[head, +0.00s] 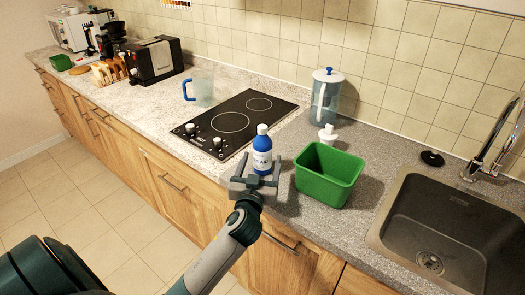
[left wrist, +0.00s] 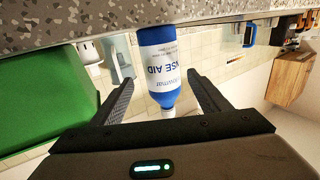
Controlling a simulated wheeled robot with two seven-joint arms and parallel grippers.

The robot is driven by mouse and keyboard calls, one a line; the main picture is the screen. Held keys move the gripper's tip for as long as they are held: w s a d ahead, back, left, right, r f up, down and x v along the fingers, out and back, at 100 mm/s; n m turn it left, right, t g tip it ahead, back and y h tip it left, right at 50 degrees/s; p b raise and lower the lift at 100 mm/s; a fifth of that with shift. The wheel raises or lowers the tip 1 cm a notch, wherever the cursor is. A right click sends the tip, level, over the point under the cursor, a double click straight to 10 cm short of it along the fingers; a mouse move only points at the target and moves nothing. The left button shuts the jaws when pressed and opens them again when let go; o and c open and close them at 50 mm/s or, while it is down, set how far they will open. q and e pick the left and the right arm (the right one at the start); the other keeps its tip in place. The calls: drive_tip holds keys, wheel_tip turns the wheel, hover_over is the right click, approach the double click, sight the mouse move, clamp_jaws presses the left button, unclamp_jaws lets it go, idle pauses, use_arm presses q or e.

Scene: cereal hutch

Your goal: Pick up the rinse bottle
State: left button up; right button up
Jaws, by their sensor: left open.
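My left gripper (head: 258,172) is open at the bottle. In the left wrist view its two fingers (left wrist: 160,78) lie on either side of the bottle, with visible gaps. My right gripper is not in view.
A green bin (head: 328,176) stands close to the right of the bottle, with a small white bottle (head: 327,134) behind it. The black hob (head: 235,120) lies to the left. The sink (head: 450,235) is further right. A blue-handled jug (head: 200,90) and a lidded canister (head: 325,98) stand behind.

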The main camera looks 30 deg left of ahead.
sight(262, 126)
use_arm(q)
drive_tip(key=shift+w, duration=0.1)
idle(0.3)
drive_tip(key=shift+w+a+p, duration=0.35)
drive_tip(key=shift+w+p, duration=0.05)
drive_tip(key=shift+w, duration=0.1)
drive_tip(key=p+x, duration=0.1)
drive_tip(key=x, duration=0.2)
drive_tip(key=shift+s+a+f, duration=0.1)
drive_tip(key=shift+a, duration=0.05)
drive_tip(key=shift+w+a+f, duration=0.15)
drive_tip(key=shift+w+a, duration=0.05)
drive_tip(key=shift+w, duration=0.35)
drive_tip(key=shift+c, duration=0.6)
drive_tip(key=c, duration=1.4)
drive_tip(key=shift+o, duration=0.2)
wheel_tip(262, 126, up, 10)
drive_tip(key=shift+r+b, duration=0.15)
drive_tip(key=shift+b, duration=0.15)
